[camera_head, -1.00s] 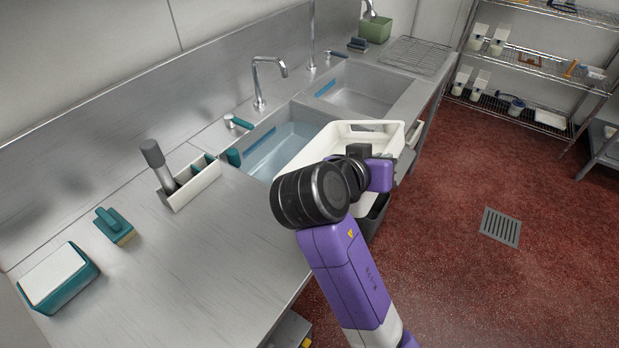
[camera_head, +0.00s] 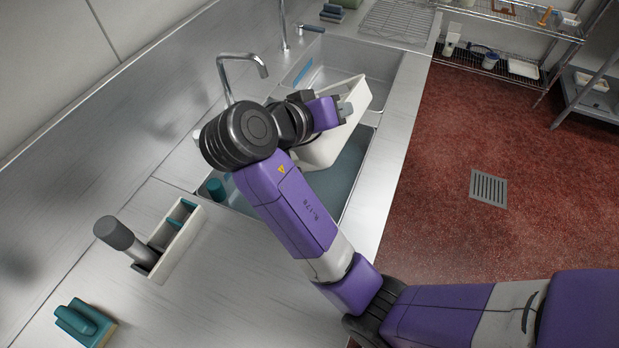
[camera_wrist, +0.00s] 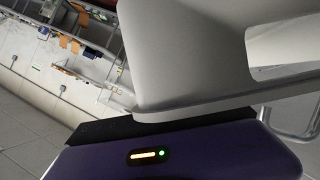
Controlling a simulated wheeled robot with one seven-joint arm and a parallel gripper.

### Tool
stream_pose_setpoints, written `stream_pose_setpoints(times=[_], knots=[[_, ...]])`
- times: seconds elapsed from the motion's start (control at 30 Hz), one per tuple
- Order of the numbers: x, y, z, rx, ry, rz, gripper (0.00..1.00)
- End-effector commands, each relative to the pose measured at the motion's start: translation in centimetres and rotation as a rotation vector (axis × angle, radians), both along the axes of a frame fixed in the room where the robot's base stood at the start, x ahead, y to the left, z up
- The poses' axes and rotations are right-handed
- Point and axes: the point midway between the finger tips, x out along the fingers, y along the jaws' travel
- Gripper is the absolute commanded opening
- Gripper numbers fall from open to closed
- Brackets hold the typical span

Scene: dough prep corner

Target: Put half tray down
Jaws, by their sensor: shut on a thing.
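The half tray (camera_head: 335,145) is white with a raised wall and hangs tilted over the near sink basin (camera_head: 350,178). My gripper (camera_head: 343,108) is shut on the tray's upper rim. My wrist and forearm hide the tray's left part in the head view. In the wrist view the tray (camera_wrist: 200,60) fills the upper right, close to the camera, with a cut-out opening at the right. I cannot tell whether its lower end touches the basin.
A faucet (camera_head: 240,68) stands just behind the near basin. The far basin (camera_head: 350,62) and a wire rack (camera_head: 395,20) lie beyond. A caddy (camera_head: 178,240) and a teal-handled brush (camera_head: 85,322) sit on the near counter. The counter's right strip is clear.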

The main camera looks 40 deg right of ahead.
Motion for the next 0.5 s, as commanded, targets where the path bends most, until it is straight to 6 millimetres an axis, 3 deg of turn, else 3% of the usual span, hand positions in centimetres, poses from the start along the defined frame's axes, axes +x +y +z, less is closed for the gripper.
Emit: stream_pose_setpoints(times=[0.5], knots=[[-0.1, 0.0, -11.6, -0.002, 0.006, 0.001, 0.0]])
